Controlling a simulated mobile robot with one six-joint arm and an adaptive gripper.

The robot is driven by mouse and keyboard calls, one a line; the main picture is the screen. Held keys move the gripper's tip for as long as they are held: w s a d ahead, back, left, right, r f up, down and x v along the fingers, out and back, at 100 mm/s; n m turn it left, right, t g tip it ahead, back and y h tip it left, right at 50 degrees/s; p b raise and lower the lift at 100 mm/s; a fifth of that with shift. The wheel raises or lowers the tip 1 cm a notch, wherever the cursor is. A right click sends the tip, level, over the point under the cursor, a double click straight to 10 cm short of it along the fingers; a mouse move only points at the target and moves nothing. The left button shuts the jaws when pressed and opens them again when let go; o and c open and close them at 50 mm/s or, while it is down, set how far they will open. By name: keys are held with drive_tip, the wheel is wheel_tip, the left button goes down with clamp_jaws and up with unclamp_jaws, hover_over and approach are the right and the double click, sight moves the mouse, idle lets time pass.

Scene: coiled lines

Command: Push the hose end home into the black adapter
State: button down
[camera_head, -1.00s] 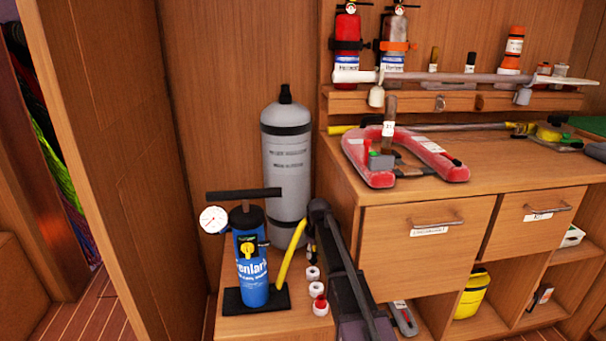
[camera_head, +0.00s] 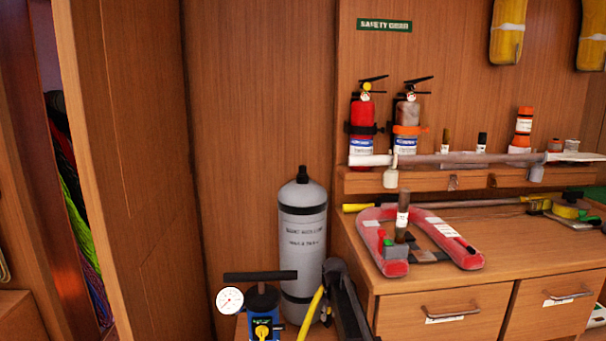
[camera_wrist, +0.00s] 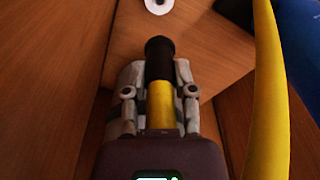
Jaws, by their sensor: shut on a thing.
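In the wrist view my gripper (camera_wrist: 156,82) is shut around the end of a yellow hose (camera_wrist: 161,108), one finger on each side. A black cylindrical piece (camera_wrist: 159,58) caps the hose and points away from me, past the fingertips. I cannot tell whether it is the black adapter or the hose's own end fitting, nor how deep the hose sits in it. Another stretch of yellow hose (camera_wrist: 264,100) curves down the right side. In the head view the yellow hose (camera_head: 312,310) shows beside my dark arm, and the hose end in my gripper is hidden.
A white ring-shaped piece (camera_wrist: 157,4) lies beyond the black piece, partly cut off. A blue pump (camera_head: 263,317) with a gauge (camera_head: 230,299) stands left of the hose. A grey cylinder (camera_head: 302,240) stands behind. The drawer cabinet (camera_head: 450,308) is at right.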

drive_tip(key=shift+r+p, duration=0.5)
drive_tip(key=shift+r, duration=0.15)
drive_tip(key=shift+r+p, duration=0.55)
drive_tip(key=shift+f, duration=0.1)
